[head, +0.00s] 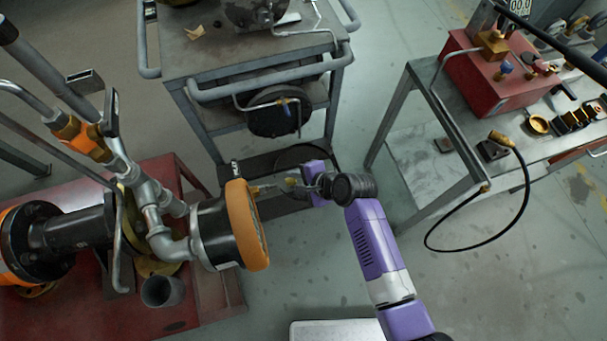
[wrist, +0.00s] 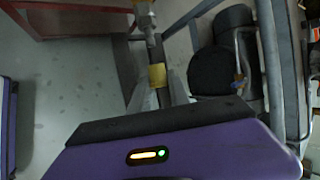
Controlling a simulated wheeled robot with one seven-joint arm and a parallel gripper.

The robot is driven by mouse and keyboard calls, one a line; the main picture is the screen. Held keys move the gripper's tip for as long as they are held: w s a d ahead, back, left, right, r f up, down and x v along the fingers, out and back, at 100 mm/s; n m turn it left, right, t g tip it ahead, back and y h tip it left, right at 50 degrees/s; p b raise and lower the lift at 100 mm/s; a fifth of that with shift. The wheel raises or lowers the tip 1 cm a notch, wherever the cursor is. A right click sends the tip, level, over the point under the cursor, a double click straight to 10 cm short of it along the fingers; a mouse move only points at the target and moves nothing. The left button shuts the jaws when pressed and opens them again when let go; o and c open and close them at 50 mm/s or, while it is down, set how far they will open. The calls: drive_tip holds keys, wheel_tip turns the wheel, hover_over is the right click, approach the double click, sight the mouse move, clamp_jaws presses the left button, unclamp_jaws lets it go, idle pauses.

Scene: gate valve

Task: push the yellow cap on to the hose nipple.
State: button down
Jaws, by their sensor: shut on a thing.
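My gripper (head: 298,186) is at the end of the purple arm, just right of the orange-rimmed wheel, and is shut on the yellow cap (head: 290,181). The cap also shows in the wrist view as a short yellow cylinder (wrist: 157,75) beyond the dark edge of my gripper's body. A brass and steel hose nipple (head: 260,188) points right from near the wheel towards the cap. In the wrist view the nipple (wrist: 149,32) is roughly in line above the cap. I cannot tell whether the cap touches it. The fingertips are small and partly hidden.
The orange-rimmed wheel (head: 246,225) and grey pipework (head: 150,200) stand close on the left, over a red bench (head: 215,290). A grey trolley (head: 205,60) stands behind. A workbench with a red box (head: 490,80) and a looping black hose (head: 440,247) is at right. Open floor lies between.

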drive_tip(key=shift+s+a, duration=0.2)
drive_tip(key=shift+a, duration=0.35)
drive_tip(key=shift+p, duration=0.75)
idle(1.3)
drive_tip(key=shift+s+a+p, duration=0.25)
drive_tip(key=shift+a+p, duration=0.05)
drive_tip(key=shift+a, duration=0.6)
drive_tip(key=shift+s+a+p, duration=0.2)
drive_tip(key=shift+a+p, duration=0.05)
drive_tip(key=shift+a, duration=0.6)
drive_tip(key=c, duration=1.1)
unclamp_jaws()
drive_tip(key=shift+c, duration=0.2)
drive_tip(key=shift+d+r, duration=0.1)
drive_tip(key=v, duration=0.7)
drive_tip(key=shift+s+d+r, duration=0.15)
drive_tip(key=shift+s+r, duration=0.05)
